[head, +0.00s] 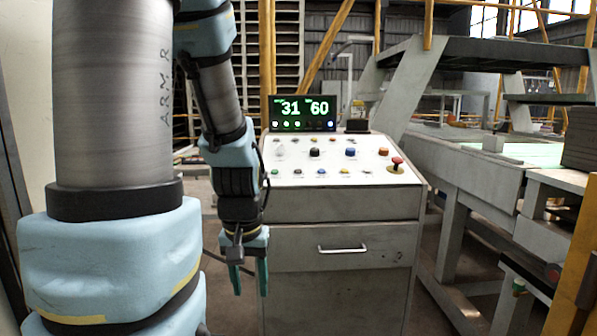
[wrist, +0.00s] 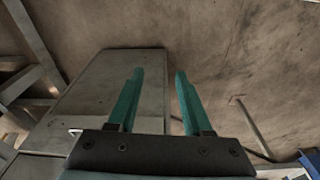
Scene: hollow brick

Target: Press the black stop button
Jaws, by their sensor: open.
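The black button (head: 314,152) sits on the sloped white panel (head: 340,176) of a grey console, left of a blue button (head: 351,152). Nothing covers it in the head view. My gripper (head: 250,292) hangs low at the console's left front edge, well below and left of the black button. Its two teal fingers are apart and empty, with their tips pointing down. They also show in the wrist view (wrist: 160,75), with the bare floor and a grey cabinet side beyond them. The black button is not in the wrist view.
A red mushroom knob (head: 396,163) and an orange button (head: 384,152) are at the panel's right. A display (head: 302,113) stands behind the panel. A drawer handle (head: 343,249) sticks out in front. A grey conveyor-like frame (head: 470,176) stands to the right. The space above the panel is clear.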

